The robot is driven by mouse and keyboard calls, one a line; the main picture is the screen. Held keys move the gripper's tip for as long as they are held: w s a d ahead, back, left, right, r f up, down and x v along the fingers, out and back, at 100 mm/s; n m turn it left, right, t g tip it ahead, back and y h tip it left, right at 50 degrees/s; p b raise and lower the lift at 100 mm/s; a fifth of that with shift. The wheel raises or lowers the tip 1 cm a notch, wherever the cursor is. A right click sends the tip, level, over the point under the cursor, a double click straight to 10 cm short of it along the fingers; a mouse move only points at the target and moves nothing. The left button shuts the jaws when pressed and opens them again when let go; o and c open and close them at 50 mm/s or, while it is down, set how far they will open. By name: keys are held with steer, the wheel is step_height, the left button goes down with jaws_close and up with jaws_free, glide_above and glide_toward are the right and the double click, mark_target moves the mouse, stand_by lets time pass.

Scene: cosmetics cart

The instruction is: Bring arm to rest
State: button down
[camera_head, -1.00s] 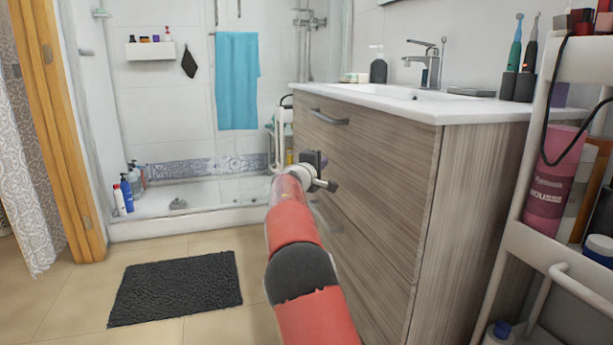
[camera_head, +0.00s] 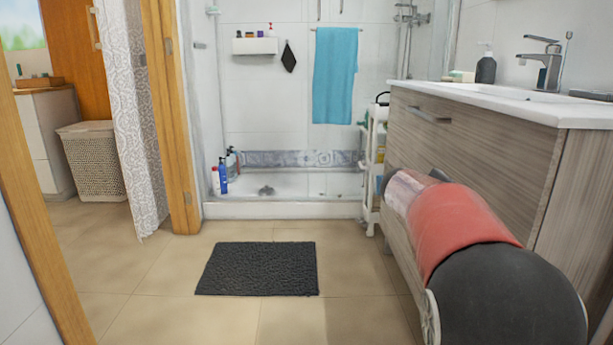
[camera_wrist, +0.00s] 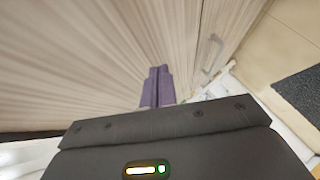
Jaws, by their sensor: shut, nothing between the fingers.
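My arm (camera_head: 455,225), red and black, reaches in from the lower right of the head view, in front of the wooden vanity (camera_head: 465,130). The far end of the arm points toward the vanity front, and my gripper is hidden there behind the arm. In the wrist view my gripper (camera_wrist: 157,72) shows as two dark purplish fingers side by side, shut and empty. The vanity's wood-grain front (camera_wrist: 90,50) fills the left and top of that view, near the fingers. I cannot tell the exact gap between them.
A dark bath mat (camera_head: 258,269) lies on the tiled floor, with clear floor around it. A narrow white rack (camera_head: 368,185) stands beyond the vanity by the shower. A wooden door frame (camera_head: 170,120), a patterned curtain (camera_head: 128,110) and a wicker basket (camera_head: 93,165) are at left.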

steer(key=s+a+f+m+g+y, duration=0.1)
steer(key=s+a+f+y, duration=0.4)
steer(key=s, duration=0.7)
steer(key=s+a+f+m+g+y, duration=0.15)
steer(key=s+a+f, duration=0.25)
steer(key=s+a, duration=0.55)
steer(key=s+a+f+m+y, duration=0.1)
steer(key=s+a+f+y, duration=0.25)
steer(key=s, duration=1.15)
step_height(320, 180, up, 13)
steer(key=p, duration=1.3)
steer(key=shift+w+d+p, duration=0.25)
steer(key=shift+d+p, duration=0.05)
steer(key=shift+d, duration=0.05)
